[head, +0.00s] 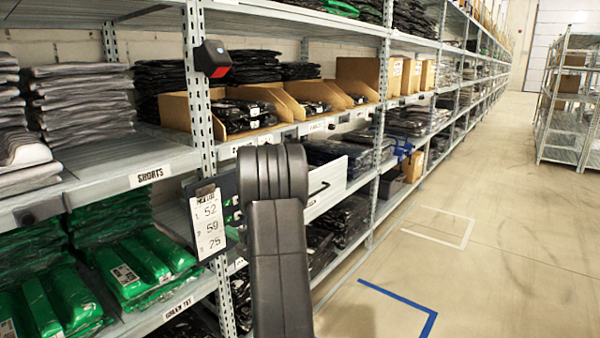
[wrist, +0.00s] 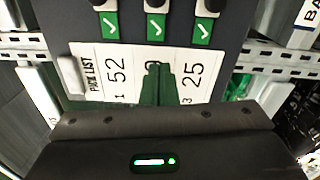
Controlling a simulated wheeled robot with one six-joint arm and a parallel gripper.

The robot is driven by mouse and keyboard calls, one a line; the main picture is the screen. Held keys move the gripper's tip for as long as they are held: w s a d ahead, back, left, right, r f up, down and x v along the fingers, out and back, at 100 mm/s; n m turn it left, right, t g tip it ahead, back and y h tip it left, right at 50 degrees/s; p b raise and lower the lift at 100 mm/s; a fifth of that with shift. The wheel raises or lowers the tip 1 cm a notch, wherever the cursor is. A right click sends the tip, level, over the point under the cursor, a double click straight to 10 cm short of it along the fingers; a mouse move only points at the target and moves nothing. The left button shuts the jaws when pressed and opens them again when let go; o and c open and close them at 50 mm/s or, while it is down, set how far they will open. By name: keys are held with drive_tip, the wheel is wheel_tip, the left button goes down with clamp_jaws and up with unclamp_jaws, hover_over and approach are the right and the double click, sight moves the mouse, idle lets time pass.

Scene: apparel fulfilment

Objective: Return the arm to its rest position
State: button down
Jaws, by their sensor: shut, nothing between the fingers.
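My gripper (wrist: 158,78) shows in the wrist view as dark green fingers pressed together, with nothing between them. The fingers stand in front of a white pick list card (wrist: 115,75) and cover part of its middle entry. Whether they touch the card cannot be told. The card is on a dark panel (wrist: 225,80) with black switches above green check marks. In the head view my arm's dark links rise in front of the shelving and hide my gripper. The pick list card (head: 208,222) hangs on the rack upright, just left of my arm.
Shelving (head: 150,160) with folded garments runs along the left. Green packed shirts (head: 140,265) lie on a low shelf, and cardboard bins (head: 180,110) stand above. A white drawer-like front (head: 328,185) is right of my arm. The aisle floor (head: 480,240) is clear.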

drive_tip(key=shift+s+a, duration=0.2)
drive_tip(key=shift+s, duration=0.35)
drive_tip(key=shift+s+a, duration=0.15)
drive_tip(key=shift+s, duration=0.4)
